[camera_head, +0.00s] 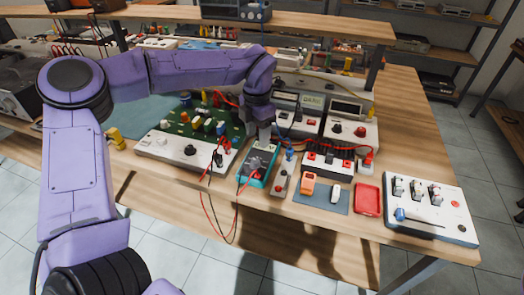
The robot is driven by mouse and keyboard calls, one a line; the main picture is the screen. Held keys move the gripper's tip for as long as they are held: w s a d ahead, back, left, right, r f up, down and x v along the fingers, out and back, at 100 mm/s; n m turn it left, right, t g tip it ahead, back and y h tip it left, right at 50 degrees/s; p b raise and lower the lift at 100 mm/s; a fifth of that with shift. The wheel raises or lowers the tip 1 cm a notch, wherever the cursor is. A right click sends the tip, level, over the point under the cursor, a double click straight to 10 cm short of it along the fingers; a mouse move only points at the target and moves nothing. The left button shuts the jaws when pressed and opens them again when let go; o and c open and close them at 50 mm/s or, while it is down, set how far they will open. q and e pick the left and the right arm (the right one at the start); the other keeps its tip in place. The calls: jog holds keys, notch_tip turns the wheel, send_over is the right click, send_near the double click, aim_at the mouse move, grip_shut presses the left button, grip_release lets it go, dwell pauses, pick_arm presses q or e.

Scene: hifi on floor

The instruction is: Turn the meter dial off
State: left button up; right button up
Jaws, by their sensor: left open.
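The meter (252,178) is a small dark teal handheld unit lying near the front edge of the wooden workbench, with red and black leads at it. My left gripper (263,140) reaches down from above, with its fingertips over the upper part of the meter. The fingers are small in the view; I cannot tell whether they touch it. The dial is not clearly seen, being small and partly behind the gripper. My right gripper is not in view.
A green circuit board on a white base (180,151) stands left of the meter. Bench instruments (346,131) stand behind right. A red tray (367,199) and a white switch panel (436,226) lie to the right. Red and black leads (209,205) hang over the front edge.

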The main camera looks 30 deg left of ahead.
aim_at(256, 160)
pick_arm(q)
jog(key=f, duration=0.5)
jog(key=f+p, duration=0.1)
jog(key=f, duration=0.2)
jog(key=shift+s+a+f, duration=0.15)
jog(key=shift+s+a, duration=0.15)
jog(key=shift+s, duration=0.1)
jog(key=shift+d+f, duration=0.1)
jog(key=shift+f, duration=0.3)
grip_shut()
